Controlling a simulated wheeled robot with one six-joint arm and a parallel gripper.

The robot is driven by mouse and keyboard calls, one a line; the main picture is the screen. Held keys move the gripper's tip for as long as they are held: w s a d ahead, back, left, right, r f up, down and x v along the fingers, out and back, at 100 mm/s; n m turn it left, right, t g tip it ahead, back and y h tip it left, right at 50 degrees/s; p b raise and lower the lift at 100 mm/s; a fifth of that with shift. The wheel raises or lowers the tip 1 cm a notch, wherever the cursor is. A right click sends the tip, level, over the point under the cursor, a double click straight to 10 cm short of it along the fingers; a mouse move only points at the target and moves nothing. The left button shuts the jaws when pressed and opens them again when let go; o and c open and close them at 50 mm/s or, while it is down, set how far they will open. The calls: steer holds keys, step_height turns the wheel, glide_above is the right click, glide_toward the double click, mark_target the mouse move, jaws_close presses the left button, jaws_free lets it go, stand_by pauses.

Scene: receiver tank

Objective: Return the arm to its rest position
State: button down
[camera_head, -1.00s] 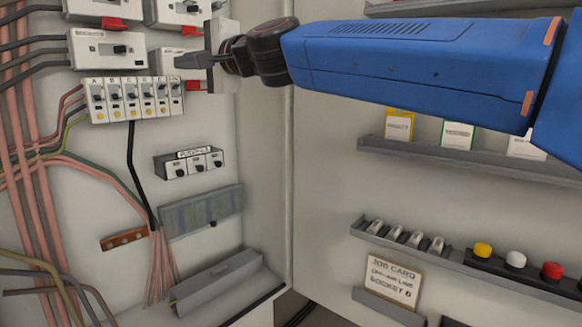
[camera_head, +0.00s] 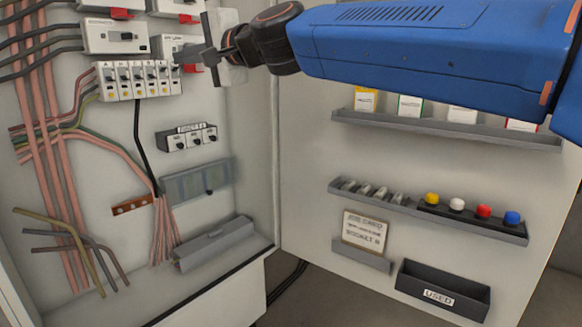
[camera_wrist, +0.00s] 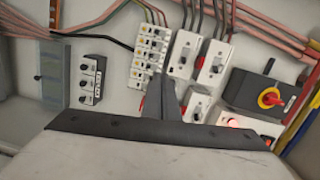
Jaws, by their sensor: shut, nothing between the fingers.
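My arm (camera_head: 430,45) is a blue link reaching leftward across the top of the head view. My gripper (camera_head: 182,56) is dark and shut, with nothing held. Its tips point left, in front of the switch units just right of the breaker row (camera_head: 138,80); I cannot tell the gap. In the wrist view my gripper (camera_wrist: 168,98) shows as a narrow grey finger shape over the white switch units (camera_wrist: 190,60). The breaker row is left of it there. A pale plate at the wrist hides part of the panel.
An open cabinet door with a box shelf (camera_head: 440,130), a button shelf (camera_head: 470,226), a job card (camera_head: 364,232) and a USED bin (camera_head: 442,290) stands right. Wires (camera_head: 60,150) run down the left. A red-yellow rotary switch (camera_wrist: 270,97) shows in the wrist view.

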steer(key=s+d+f+n+g+h, duration=0.15)
steer(key=s+d+f+h, duration=0.25)
steer(key=d+f, duration=1)
steer(key=s+d+f+n+h, duration=0.35)
steer(key=d+f, duration=0.85)
steer(key=d, duration=0.4)
steer(key=s+d+f+g+h, duration=0.1)
steer(key=s+d+f+h, duration=0.2)
steer(key=s+d+f, duration=0.6)
steer(key=s+d+f+g+h, duration=0.2)
steer(key=s+d+f+h, duration=0.1)
steer(key=s+d+f, duration=0.6)
step_height(320, 180, down, 5)
steer(key=d, duration=0.2)
steer(key=shift+s+d+r+n+h, duration=0.15)
steer(key=shift+d+n+h, duration=0.15)
steer(key=shift+d+h, duration=0.1)
